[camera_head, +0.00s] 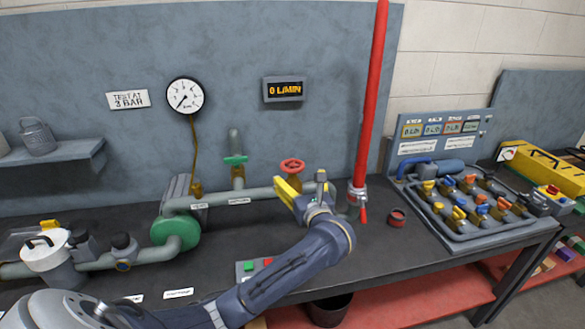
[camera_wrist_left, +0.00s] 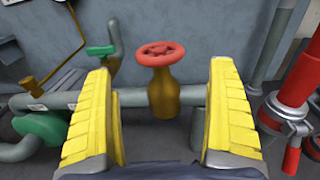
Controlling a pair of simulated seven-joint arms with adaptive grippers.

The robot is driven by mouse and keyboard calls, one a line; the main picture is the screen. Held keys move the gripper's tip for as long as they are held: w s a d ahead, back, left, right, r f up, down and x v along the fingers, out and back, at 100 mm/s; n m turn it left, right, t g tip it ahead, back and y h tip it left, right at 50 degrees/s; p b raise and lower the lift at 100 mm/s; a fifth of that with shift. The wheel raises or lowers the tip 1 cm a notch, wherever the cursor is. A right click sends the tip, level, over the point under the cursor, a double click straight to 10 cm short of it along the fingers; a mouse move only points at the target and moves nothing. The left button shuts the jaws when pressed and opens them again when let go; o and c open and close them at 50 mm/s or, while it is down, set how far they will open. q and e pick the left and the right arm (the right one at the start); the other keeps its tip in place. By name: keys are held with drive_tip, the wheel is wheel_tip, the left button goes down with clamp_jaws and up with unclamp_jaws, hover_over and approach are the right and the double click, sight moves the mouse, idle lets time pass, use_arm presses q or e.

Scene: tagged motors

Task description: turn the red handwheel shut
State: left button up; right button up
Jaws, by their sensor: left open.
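The red handwheel (camera_head: 293,166) sits on a brass valve on the grey pipe along the back of the bench. In the left wrist view the handwheel (camera_wrist_left: 160,53) tops its brass valve body (camera_wrist_left: 164,95), beyond and between my finger pads. My left gripper (camera_head: 286,193) has yellow ribbed pads and is in front of the valve, slightly below the wheel. In the left wrist view my left gripper (camera_wrist_left: 165,110) is open with nothing between its pads. It appears apart from the wheel. My right gripper is not in view.
A green-handled valve (camera_head: 236,160) stands left of the red one. A red vertical pipe (camera_head: 369,100) with a clamp rises to the right. A gauge (camera_head: 185,95) and a display reading 0 L/MIN (camera_head: 284,89) hang on the wall panel. A red ring (camera_head: 397,217) lies on the bench.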

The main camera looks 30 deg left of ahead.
sight(292, 168)
use_arm(q)
drive_tip(key=shift+x, duration=3.8)
drive_tip(key=shift+f, duration=0.1)
drive_tip(key=c, duration=1.5)
drive_tip(key=shift+c, duration=0.3)
